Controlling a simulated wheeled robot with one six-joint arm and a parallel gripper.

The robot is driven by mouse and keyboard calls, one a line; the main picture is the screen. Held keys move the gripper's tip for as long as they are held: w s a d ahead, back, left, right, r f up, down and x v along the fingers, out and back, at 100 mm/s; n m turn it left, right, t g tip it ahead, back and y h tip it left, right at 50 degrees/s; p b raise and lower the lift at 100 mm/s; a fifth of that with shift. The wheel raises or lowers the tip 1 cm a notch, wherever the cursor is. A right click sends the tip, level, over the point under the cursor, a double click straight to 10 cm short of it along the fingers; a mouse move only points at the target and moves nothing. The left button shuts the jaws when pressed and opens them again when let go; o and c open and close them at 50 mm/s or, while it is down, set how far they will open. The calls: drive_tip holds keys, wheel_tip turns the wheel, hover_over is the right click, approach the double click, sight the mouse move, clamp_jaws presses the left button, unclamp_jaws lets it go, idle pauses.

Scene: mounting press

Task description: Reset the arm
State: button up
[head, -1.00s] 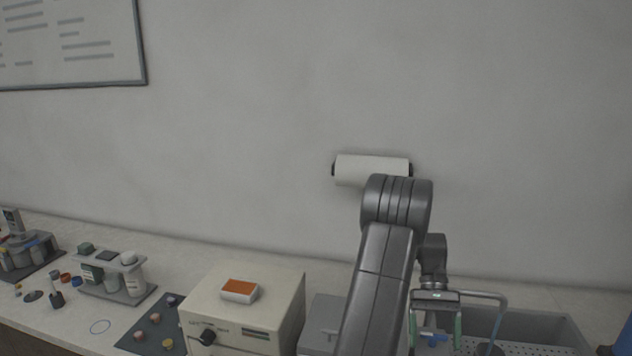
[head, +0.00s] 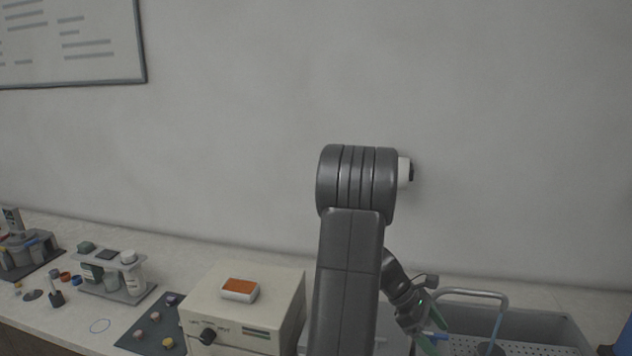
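My arm rises in the middle of the head view, with its elbow high against the wall. My gripper (head: 433,331) hangs at the lower right, by the left end of the sink, turned at a slant. Its two green-lined fingers show apart, with no object seen between them. The fingertips are partly hidden by the angle and lie close in the picture to a blue tap handle; I cannot tell whether they touch it.
A beige press unit (head: 240,305) with an orange-topped block (head: 240,290) stands left of my arm. A grey sink (head: 545,325) with a curved tap (head: 475,294) lies right. A bottle rack (head: 115,280) and dark mat (head: 148,325) are further left. A paper roll (head: 404,172) is mostly hidden behind my elbow.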

drive_tip(key=n+t, duration=0.1)
drive_tip(key=n, duration=0.1)
drive_tip(key=shift+n+t+h, duration=0.3)
drive_tip(key=shift+n+t, duration=0.1)
drive_tip(key=shift+w+a+r+t, duration=0.1)
drive_tip(key=shift+a+r+t, duration=0.1)
drive_tip(key=shift+a+t, duration=0.1)
drive_tip(key=shift+v, duration=1.4)
drive_tip(key=shift+r, duration=0.1)
